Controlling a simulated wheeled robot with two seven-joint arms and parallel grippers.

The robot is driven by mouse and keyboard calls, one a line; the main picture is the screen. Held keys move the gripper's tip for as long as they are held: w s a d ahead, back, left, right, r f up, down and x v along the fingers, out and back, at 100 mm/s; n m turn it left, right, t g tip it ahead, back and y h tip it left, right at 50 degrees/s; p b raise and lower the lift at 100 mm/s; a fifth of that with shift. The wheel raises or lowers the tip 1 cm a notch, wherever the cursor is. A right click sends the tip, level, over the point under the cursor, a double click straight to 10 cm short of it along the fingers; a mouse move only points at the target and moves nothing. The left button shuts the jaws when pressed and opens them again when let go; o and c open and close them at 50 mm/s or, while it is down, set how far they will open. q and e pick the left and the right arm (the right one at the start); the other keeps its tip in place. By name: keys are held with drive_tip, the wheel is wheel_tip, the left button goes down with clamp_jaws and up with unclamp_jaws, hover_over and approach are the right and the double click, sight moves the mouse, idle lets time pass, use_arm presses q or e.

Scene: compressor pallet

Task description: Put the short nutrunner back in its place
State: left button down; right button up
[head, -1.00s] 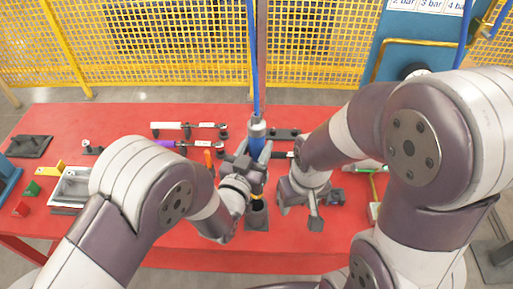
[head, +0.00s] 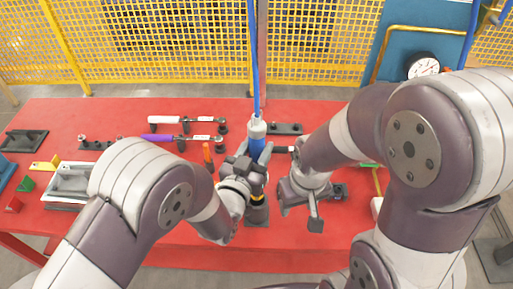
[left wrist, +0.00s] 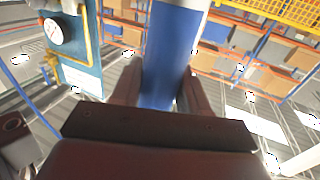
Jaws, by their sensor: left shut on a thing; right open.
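The short nutrunner is an upright tool with a blue body (head: 257,143), a silver top and a blue hose rising from it. My left gripper (head: 257,162) is shut around the blue body; the left wrist view also shows this body (left wrist: 170,60) between the fingers. A dark holder (head: 257,215) stands on the red table directly below the tool, with a yellow ring just above it. Whether the tool's lower end sits inside the holder or just above it I cannot tell, because my gripper hides part of it. My right gripper (head: 302,198) is open and empty to the right.
Torque wrenches (head: 185,121) lie on rests at the back of the red table (head: 100,112). A grey tray (head: 70,185) is at the left. A dark block (head: 338,191) is close beside my right gripper. The hose (head: 255,60) runs straight up.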

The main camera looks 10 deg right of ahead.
use_arm(q)
drive_tip(key=shift+f+b, duration=5)
drive_tip(key=shift+f, duration=0.1)
idle(1.1)
drive_tip(key=shift+c, duration=2.4)
unclamp_jaws()
drive_tip(key=shift+s+a+f, duration=0.1)
drive_tip(key=shift+s+f, duration=0.05)
drive_tip(key=shift+f, duration=0.05)
drive_tip(key=b+v, duration=0.1)
drive_tip(key=v, duration=1.1)
drive_tip(key=shift+a+r+b, duration=0.15)
drive_tip(key=shift+r+b, duration=0.05)
drive_tip(key=shift+b, duration=0.2)
drive_tip(key=shift+s, duration=0.15)
